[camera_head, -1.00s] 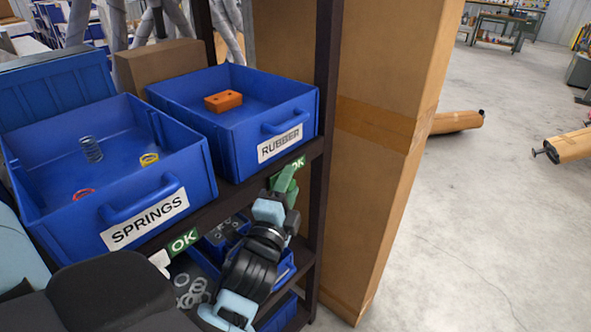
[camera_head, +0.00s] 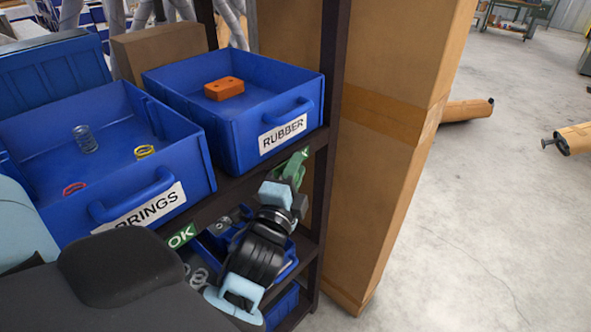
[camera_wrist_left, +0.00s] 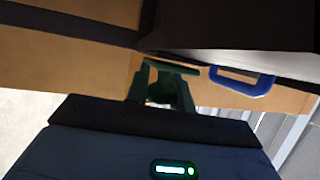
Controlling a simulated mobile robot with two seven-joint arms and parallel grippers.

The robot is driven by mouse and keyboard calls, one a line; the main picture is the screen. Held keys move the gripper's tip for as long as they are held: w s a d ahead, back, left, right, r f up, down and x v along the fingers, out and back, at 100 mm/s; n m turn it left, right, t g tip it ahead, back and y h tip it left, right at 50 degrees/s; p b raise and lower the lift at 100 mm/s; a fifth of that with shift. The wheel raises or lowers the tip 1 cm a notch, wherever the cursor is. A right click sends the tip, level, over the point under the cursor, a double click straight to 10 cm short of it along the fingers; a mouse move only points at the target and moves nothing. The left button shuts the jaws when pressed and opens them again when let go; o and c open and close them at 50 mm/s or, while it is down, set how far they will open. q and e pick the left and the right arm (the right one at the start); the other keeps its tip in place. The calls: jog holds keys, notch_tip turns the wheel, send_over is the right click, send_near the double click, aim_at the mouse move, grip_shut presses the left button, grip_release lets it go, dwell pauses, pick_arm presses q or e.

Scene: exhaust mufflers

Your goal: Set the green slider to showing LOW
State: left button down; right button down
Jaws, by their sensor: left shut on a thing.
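A green slider (camera_head: 302,157) sits on the dark shelf edge below the RUBBER bin. My left gripper (camera_head: 290,172) reaches up to it from below, and its green fingers are shut on it. The fingers hide most of the slider's lettering, so I cannot read it fully. In the left wrist view, the dark green fingers (camera_wrist_left: 164,88) close around a green piece at the shelf front. A second green label (camera_head: 181,236) under the SPRINGS bin reads OK. My right gripper is not in view.
The blue RUBBER bin (camera_head: 227,128) holds an orange block (camera_head: 224,88). The blue SPRINGS bin (camera_head: 188,171) holds several springs. A dark shelf post (camera_head: 331,110) and a tall cardboard box (camera_head: 385,150) stand right of my gripper. Lower bins sit close behind my wrist.

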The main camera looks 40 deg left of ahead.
pick_arm(q)
jog(key=w, duration=0.6)
jog(key=shift+w+d+r+p, duration=0.15)
jog(key=shift+d+p, duration=0.05)
jog(key=shift+p, duration=0.15)
jog(key=c, duration=1.6)
grip_release()
jog(key=o, duration=0.4)
jog(key=shift+w, duration=0.25)
jog(key=shift+s+f, duration=0.2)
jog(key=shift+f, duration=0.05)
